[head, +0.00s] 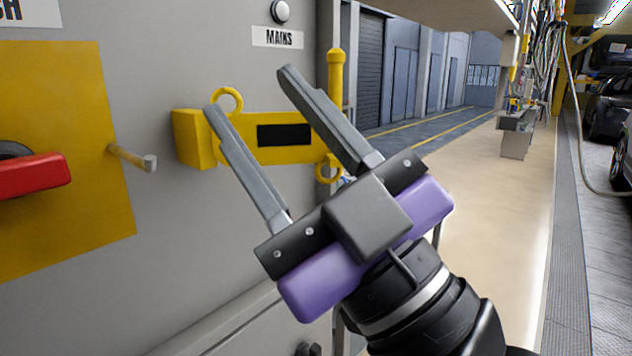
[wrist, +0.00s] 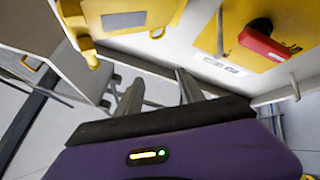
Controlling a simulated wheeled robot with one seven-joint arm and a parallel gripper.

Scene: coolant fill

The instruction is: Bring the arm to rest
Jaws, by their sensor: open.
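My gripper (head: 247,95) is open and empty in the head view, its two grey fingers apart and pointing up and left. It is in front of a grey cabinet (head: 90,250) with a yellow hasp (head: 188,138) behind the fingers. A gap between the fingers and the hasp cannot be judged. In the wrist view the fingers (wrist: 157,95) show apart with nothing between them. The purple gripper body fills the bottom of that view.
A red handle (head: 35,176) on a yellow plate (head: 70,220) and a protruding metal pin (head: 135,158) are at left. A label reading MAINS (head: 278,38) sits under a round knob (head: 280,11). An open floor aisle (head: 480,200) runs to the right; cars (head: 608,105) stand beyond.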

